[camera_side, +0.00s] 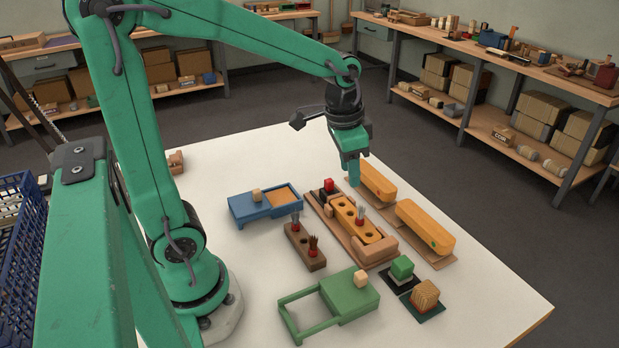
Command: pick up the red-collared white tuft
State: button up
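Two pale, greyish-white tufts with red at the base are in view. One pale tuft (296,220) stands in the dark brown block (303,254). The other pale tuft (361,214) stands upright in a hole of the orange drilled block (370,236), which sits in a wooden fixture. A dark reddish tuft (313,245) stands at the near end of the brown block. My gripper (354,184) points down above the far part of the fixture, close to the tuft in the orange block. I cannot tell whether its fingers are apart or hold anything.
A blue drawer box (250,208) lies left of the fixture and a green frame box (350,295) in front. Two orange rounded blocks (425,226) lie to the right. Small green (402,267) and wooden (426,294) blocks stand front right.

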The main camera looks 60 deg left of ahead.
jog(key=m+g, duration=0.2)
send_over(361, 207)
jog(key=f, duration=0.6)
jog(key=shift+d+f, duration=0.25)
jog(key=shift+f, duration=0.15)
jog(key=shift+a+f, duration=0.15)
jog(key=shift+f, duration=3.6)
grip_shut()
